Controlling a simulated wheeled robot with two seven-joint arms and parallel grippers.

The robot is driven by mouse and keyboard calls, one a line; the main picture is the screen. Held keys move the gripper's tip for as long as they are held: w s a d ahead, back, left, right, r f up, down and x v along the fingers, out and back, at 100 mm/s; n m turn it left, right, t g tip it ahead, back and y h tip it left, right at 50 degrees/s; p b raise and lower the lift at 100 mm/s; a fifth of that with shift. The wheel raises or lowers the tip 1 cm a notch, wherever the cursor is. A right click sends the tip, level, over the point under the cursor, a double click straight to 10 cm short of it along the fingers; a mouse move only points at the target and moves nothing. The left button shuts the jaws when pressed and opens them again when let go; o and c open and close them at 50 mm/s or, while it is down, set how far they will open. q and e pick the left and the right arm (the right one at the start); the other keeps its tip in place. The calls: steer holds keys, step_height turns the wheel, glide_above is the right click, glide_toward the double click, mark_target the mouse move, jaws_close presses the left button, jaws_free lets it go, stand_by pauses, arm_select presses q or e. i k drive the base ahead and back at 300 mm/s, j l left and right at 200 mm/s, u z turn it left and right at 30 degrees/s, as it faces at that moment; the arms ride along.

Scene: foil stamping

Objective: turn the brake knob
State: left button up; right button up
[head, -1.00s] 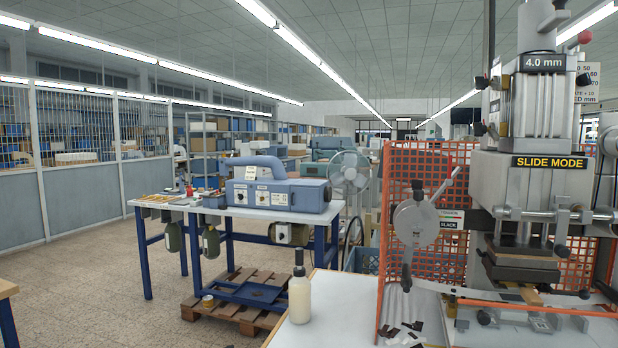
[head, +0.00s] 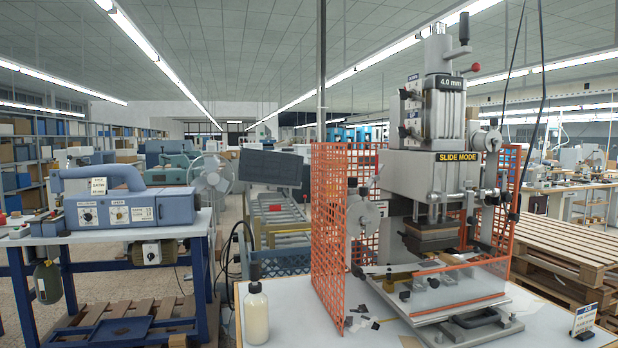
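The foil stamping press (head: 415,168) stands on a white table (head: 285,312) right of centre in the head view, marked "SLIDE MODE" and "4.0 mm". A round grey reel disc (head: 362,218) is on its left side, partly behind the orange mesh guard (head: 328,225). Small dark knobs (head: 363,191) show near the top of the disc. I cannot tell which of them, if any, is the brake knob. Neither of my grippers is in view.
A cream bottle (head: 256,315) stands at the table's front left. Dark scraps (head: 360,322) lie by the guard. A small sign (head: 584,319) stands at the right corner. A blue-grey machine (head: 130,208) sits on another bench at left. Wooden pallets (head: 570,255) are stacked at right.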

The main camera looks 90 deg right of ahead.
mark_target(351, 182)
steer(key=i+l+z, duration=0.25)
steer(key=z, duration=0.2)
steer(key=i+z, duration=0.75)
steer(key=z, duration=0.15)
steer(key=i+j+z, duration=0.1)
steer(key=i+z, duration=0.35)
steer(key=i+j+z, duration=0.25)
steer(key=z, duration=0.15)
steer(key=i+z, duration=0.2)
steer(key=z, duration=0.25)
steer(key=i+z, duration=0.2)
steer(key=z, duration=0.25)
steer(key=i+j+z, duration=0.1)
steer(key=z, duration=0.35)
steer(key=i+j+z, duration=0.2)
steer(key=z, duration=0.2)
steer(key=i+j+z, duration=0.2)
steer(key=z, duration=0.25)
